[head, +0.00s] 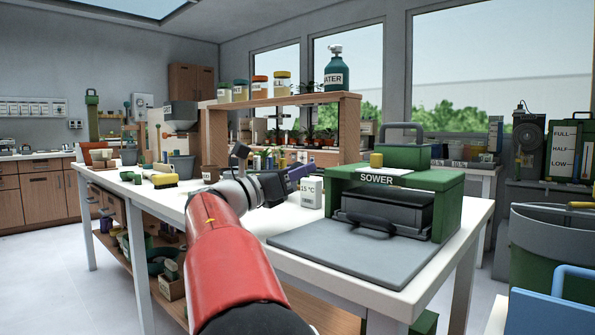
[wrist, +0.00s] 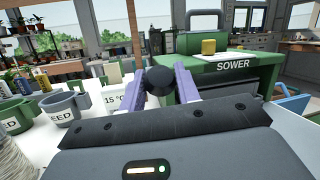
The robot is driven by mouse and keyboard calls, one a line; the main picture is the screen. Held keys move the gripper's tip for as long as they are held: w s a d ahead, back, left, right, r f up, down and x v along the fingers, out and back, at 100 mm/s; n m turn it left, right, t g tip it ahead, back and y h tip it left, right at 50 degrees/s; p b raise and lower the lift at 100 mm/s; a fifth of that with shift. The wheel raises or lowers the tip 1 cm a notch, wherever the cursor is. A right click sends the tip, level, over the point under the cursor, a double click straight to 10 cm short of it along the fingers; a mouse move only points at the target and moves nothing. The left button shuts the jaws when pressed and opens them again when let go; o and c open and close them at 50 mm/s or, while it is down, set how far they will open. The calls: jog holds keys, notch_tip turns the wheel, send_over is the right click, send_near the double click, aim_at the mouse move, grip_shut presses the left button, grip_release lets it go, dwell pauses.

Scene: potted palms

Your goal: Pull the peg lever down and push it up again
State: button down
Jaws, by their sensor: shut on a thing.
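The green sower (head: 440,190) stands on the white bench, with a dark drawer-like front and a grey plate before it. My gripper (head: 300,172) is beside its left side, at about the height of its top. In the wrist view, the purple fingers of my gripper (wrist: 160,76) are closed on a round black knob (wrist: 158,80), which I take to be the end of the peg lever. The lever's shaft and where it joins the sower are hidden, so its angle cannot be told. The sower (wrist: 236,68) fills the right of the wrist view.
A white 15 °C box (head: 312,192) stands close behind my gripper. A grey SEED cup (wrist: 62,108) is on the bench at left in the wrist view. A wooden shelf (head: 349,130) with jars and a WATER bottle (head: 336,75) rises behind. A yellow block (head: 376,160) sits on the sower.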

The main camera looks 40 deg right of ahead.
jog(key=shift+f, duration=0.15)
jog(key=c, duration=1)
grip_release()
jog(key=shift+c, duration=0.2)
jog(key=shift+a, duration=0.1)
jog(key=s+v, duration=0.1)
jog(key=v, duration=0.6)
jog(key=shift+w+a, duration=0.3)
jog(key=shift+w, duration=0.25)
